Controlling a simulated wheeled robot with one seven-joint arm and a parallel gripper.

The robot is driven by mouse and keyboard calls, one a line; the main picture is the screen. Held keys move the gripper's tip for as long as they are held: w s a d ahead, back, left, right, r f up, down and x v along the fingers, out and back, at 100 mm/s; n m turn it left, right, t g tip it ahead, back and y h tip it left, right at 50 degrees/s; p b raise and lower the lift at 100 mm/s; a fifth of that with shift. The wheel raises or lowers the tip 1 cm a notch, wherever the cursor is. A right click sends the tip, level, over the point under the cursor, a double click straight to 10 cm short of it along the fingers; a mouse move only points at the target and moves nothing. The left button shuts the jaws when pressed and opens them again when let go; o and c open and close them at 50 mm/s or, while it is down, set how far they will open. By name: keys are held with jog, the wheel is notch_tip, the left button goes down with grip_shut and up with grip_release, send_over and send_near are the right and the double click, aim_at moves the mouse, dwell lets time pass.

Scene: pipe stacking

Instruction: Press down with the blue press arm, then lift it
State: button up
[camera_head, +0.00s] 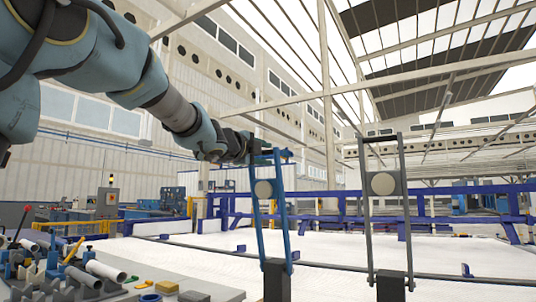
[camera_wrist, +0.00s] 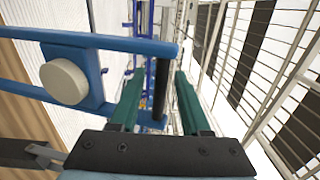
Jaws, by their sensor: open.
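The blue press arm (camera_head: 257,215) stands nearly upright in the head view, leaning slightly, with a round beige disc between its two side bars. In the wrist view its blue frame (camera_wrist: 110,41) and disc fill the left side. My gripper (camera_head: 280,154) is at the top end of the blue press arm. In the wrist view my gripper (camera_wrist: 160,80) is open, with one green finger on each side of the arm's black crossbar (camera_wrist: 161,92). I cannot tell whether either finger touches the bar.
A dark grey press arm (camera_head: 404,220) with a similar disc stands upright to the right. A workbench with pipes (camera_head: 105,271), clamps and small coloured parts is at lower left. A blue rail fence (camera_head: 340,218) runs behind, across a pale floor.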

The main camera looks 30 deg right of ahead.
jog(key=shift+x, duration=1)
grip_shut()
dwell(0.8)
